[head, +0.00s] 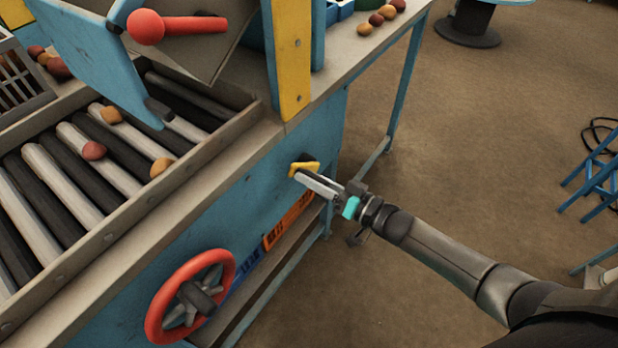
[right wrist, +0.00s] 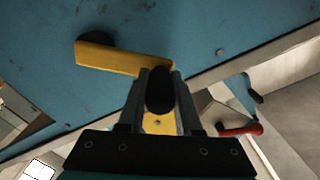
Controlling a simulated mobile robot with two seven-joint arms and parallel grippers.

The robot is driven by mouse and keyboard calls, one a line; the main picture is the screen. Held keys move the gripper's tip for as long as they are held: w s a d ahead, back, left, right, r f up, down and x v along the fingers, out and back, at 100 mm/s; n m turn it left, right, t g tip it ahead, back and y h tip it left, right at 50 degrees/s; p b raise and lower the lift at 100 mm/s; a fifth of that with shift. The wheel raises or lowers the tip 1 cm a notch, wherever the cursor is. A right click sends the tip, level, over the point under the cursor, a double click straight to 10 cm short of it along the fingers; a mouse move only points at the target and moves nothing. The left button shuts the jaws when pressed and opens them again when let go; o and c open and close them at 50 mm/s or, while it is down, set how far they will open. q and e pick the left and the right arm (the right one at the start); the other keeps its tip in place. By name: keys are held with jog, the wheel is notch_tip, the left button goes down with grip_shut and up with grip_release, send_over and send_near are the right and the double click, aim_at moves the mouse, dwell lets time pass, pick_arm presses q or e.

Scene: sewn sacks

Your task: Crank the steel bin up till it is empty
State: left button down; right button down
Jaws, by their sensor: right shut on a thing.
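A yellow crank (head: 306,165) sits on the blue side panel of the machine. My right gripper (head: 300,174) is at it. In the right wrist view the crank arm (right wrist: 120,58) runs from a dark hub to a dark grip (right wrist: 160,90) between my fingers, and my right gripper (right wrist: 159,98) is shut on that grip. A grey metal face (head: 205,50), seemingly part of the steel bin, shows at the top of the head view. Its upper part is cut off, and its inside is hidden. My left gripper is not in view.
A roller bed (head: 80,180) at the left carries a few round orange and red pieces. A blue flap (head: 95,50) and red-knobbed lever (head: 180,26) are above it. A red handwheel (head: 190,296) sits low on the panel. The floor at right is mostly open; a blue stool (head: 598,175) stands there.

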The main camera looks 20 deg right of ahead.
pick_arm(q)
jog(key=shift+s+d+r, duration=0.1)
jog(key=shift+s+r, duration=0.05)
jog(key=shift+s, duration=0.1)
pick_arm(e)
jog(key=shift+w+d+r, duration=0.2)
jog(key=shift+r, duration=0.15)
jog(key=c, duration=0.9)
grip_release()
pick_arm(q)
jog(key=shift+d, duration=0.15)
pick_arm(e)
jog(key=o, duration=0.3)
jog(key=shift+s+f, duration=0.1)
jog(key=shift+f, duration=0.05)
jog(key=shift+s+d, duration=0.35)
jog(key=shift+s, duration=0.1)
pick_arm(q)
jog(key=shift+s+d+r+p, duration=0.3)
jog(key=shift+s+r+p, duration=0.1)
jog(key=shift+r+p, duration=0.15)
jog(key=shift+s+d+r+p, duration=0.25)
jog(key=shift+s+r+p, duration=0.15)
jog(key=shift+p, duration=0.1)
pick_arm(e)
jog(key=v, duration=1.4)
